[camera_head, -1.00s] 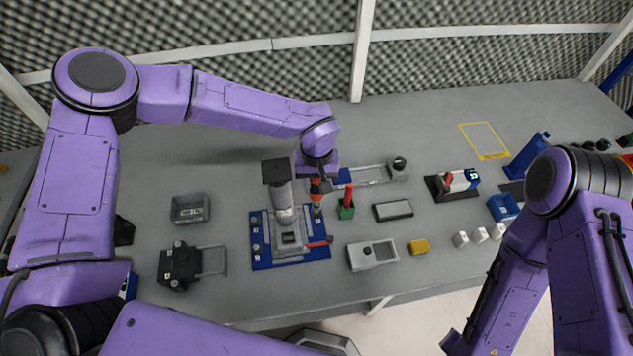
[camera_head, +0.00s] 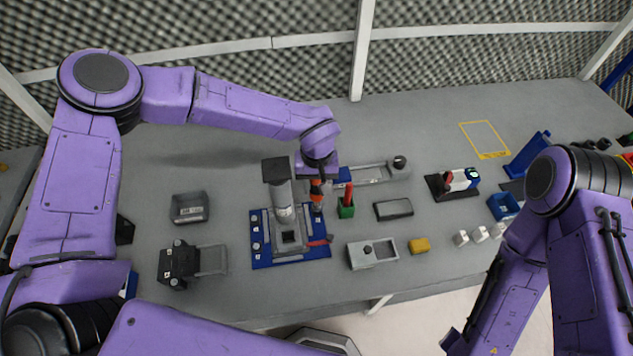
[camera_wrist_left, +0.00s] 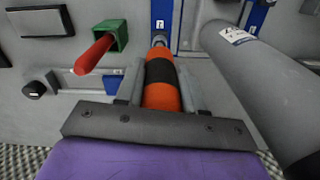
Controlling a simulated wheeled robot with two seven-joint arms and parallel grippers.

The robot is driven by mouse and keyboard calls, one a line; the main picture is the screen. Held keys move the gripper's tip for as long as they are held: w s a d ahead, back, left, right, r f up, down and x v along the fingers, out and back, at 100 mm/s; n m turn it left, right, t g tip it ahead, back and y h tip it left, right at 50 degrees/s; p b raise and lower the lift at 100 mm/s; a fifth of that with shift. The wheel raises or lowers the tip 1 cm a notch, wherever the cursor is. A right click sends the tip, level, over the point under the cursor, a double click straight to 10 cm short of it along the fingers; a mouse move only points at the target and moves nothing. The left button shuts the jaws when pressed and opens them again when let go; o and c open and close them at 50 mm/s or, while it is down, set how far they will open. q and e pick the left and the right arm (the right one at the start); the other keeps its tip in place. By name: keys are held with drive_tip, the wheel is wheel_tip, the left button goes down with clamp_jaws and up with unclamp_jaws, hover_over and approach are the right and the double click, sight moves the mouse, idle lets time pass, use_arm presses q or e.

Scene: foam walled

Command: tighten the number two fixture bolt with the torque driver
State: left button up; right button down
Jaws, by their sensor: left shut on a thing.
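The torque driver (camera_wrist_left: 161,82), orange with a black band, is held between the jaws of my left gripper (camera_wrist_left: 163,100). Its tip points down at a numbered label on the blue fixture plate (camera_head: 262,262); I cannot tell whether the tip touches the bolt there. In the head view the left gripper (camera_head: 317,181) stands at the plate's far right corner with the driver (camera_head: 317,195) below it. A grey column (camera_head: 284,200) rises from the fixture beside the driver. My right gripper is not clearly in view; only the right arm shows.
A red-handled tool stands in a green holder (camera_head: 346,210) close right of the driver. A dark grey block (camera_head: 394,209), a grey tray (camera_head: 371,253) and a yellow block (camera_head: 419,245) lie further right. A grey bin (camera_head: 189,208) and black device (camera_head: 178,264) are left.

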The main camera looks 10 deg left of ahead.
use_arm(q)
drive_tip(key=shift+f, duration=0.45)
idle(1.7)
drive_tip(key=shift+r, duration=0.1)
drive_tip(key=shift+r, duration=2.4)
